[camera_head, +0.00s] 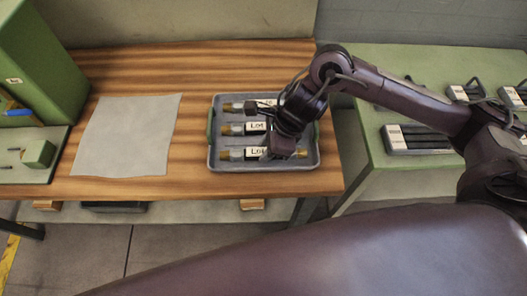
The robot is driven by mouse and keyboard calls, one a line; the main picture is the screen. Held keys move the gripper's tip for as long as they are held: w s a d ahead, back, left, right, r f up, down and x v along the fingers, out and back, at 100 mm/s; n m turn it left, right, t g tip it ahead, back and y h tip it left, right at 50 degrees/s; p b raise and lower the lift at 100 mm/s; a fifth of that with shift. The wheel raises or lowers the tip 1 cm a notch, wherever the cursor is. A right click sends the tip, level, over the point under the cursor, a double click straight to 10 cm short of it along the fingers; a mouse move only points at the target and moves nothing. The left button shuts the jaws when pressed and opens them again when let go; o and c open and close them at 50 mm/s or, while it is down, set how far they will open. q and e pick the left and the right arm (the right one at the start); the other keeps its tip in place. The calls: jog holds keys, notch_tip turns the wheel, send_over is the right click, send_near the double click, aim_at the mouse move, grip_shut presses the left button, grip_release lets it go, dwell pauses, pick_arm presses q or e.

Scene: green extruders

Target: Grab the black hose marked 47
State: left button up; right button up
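A grey tray (214,158) stands on the wooden table and holds three labelled hose pieces with brass-coloured ends, lying in rows. The far piece (233,106), the middle piece (228,129) and the near piece (228,154) carry white labels. The labels begin with "Lo" or "Lot"; the rest is covered by my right gripper or too small, so I cannot tell which is 47. My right gripper (276,140) is over the right half of the tray, pointing down. Its fingertips are hard to make out, and I cannot tell if it touches a hose. My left gripper is not in view.
A pale sheet (128,135) lies left of the tray on the wooden table (190,75). A green machine (45,60) stands at the far left. A green table (390,70) at the right holds several dark labelled items (415,140).

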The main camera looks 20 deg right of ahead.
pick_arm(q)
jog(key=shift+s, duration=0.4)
pick_arm(e)
grip_shut()
jog(key=shift+r, duration=0.1)
